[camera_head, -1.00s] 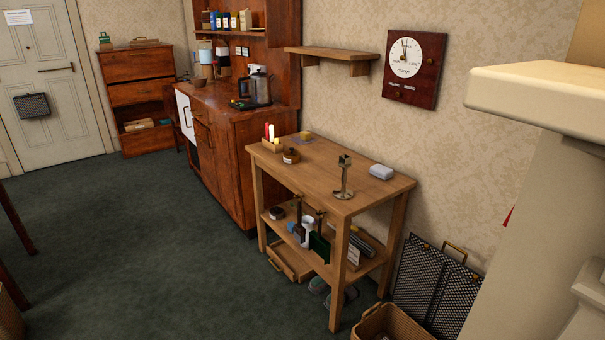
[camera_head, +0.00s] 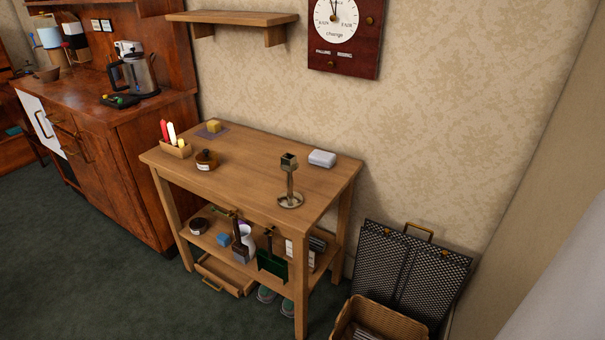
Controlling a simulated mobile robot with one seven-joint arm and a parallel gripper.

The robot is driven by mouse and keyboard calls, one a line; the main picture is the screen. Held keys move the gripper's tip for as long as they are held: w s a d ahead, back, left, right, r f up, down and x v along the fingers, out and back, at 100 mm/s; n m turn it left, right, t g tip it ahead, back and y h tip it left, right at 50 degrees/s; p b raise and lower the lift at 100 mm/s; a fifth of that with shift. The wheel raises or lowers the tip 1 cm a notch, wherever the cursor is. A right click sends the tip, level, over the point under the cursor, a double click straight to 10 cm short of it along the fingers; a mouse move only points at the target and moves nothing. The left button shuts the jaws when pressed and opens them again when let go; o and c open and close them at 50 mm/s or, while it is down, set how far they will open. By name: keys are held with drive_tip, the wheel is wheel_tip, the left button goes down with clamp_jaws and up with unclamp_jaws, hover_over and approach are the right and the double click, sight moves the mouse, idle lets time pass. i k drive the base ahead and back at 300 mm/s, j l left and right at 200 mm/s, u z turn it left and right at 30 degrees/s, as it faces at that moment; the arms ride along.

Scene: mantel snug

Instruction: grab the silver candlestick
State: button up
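A metal candlestick (camera_head: 290,182) stands upright on the right part of a small wooden table (camera_head: 252,185), near its front edge. It has a round dish base, a thin stem and a dark, square-looking cup at the top. Its colour reads as dull grey-brown metal in this light. No candle shows in it. It is the only candlestick I see. My gripper is not in view.
On the table are a white box (camera_head: 322,158), a small brown pot (camera_head: 206,160), a candle box (camera_head: 176,149) and a yellow block (camera_head: 214,126). A wicker basket (camera_head: 345,325) and a black mesh screen (camera_head: 408,272) stand at the right. Green carpet (camera_head: 130,290) is clear at front left.

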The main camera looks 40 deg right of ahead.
sight(289, 199)
drive_tip(key=i+j+z, duration=0.2)
drive_tip(key=i+z, duration=0.15)
drive_tip(key=i+j+z, duration=0.75)
drive_tip(key=i+j, duration=0.05)
